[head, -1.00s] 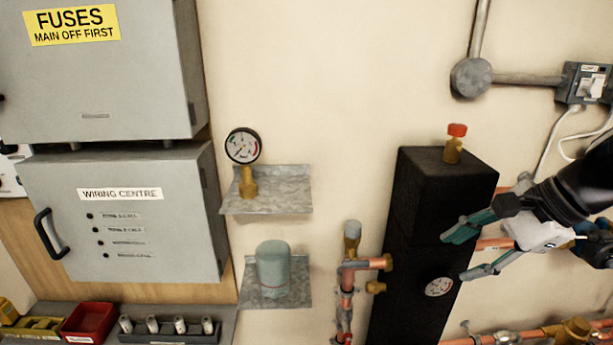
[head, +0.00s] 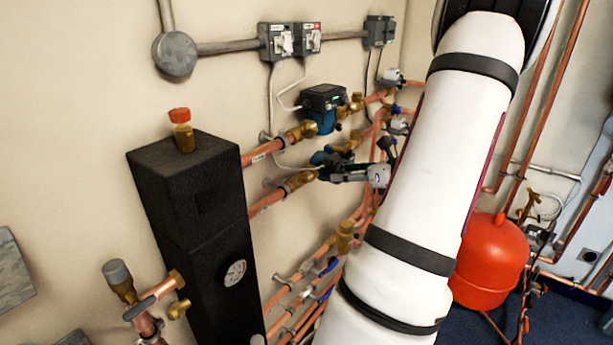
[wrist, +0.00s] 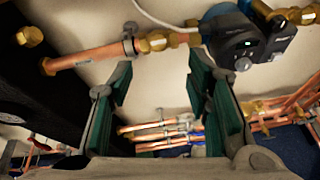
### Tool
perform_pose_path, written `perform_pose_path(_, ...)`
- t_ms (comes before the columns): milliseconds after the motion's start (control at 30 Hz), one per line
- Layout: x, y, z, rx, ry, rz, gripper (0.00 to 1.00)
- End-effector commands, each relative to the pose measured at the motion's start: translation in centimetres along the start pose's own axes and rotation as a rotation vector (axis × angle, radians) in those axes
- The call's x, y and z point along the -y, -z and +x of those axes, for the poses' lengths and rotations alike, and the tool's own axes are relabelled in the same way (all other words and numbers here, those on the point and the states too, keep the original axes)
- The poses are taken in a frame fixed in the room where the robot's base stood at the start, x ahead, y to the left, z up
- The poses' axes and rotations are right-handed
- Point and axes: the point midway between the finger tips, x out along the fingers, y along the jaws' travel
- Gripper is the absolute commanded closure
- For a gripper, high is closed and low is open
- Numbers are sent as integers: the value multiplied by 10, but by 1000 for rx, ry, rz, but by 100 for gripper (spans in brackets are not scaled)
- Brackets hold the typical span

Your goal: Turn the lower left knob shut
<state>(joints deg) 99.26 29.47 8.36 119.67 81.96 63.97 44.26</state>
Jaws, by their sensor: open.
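My gripper (head: 340,172) shows small and partly behind my white arm in the head view, close to the lower pump. In the wrist view my gripper (wrist: 160,75) is open, its green-lined fingers apart and nothing between them. Ahead of it a brass valve fitting (wrist: 155,42) sits on a copper pipe, left of a dark pump (wrist: 238,38). A lower brass fitting (head: 300,180) is at the pipe left of the gripper in the head view. Blue handles (head: 328,267) sit on the lower pipes. I cannot tell which part is the lower left knob.
A black header (head: 195,220) stands left of the pipes. The upper pump (head: 322,108) is above the gripper. Switches (head: 290,40) are on the wall. A red tank (head: 490,262) stands right of my arm. Lower pipes (wrist: 160,130) run below the fingers.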

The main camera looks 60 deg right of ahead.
Motion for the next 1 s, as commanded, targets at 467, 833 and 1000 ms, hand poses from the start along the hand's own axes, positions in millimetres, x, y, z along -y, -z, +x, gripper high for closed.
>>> perform_pose_path(467,-2,0,90,-1,-7,-4,55)
perform_pose_path(833,-2,0,128,-3,-5,-4,55)
perform_pose_path(1000,-2,0,129,-3,-4,-5,55)
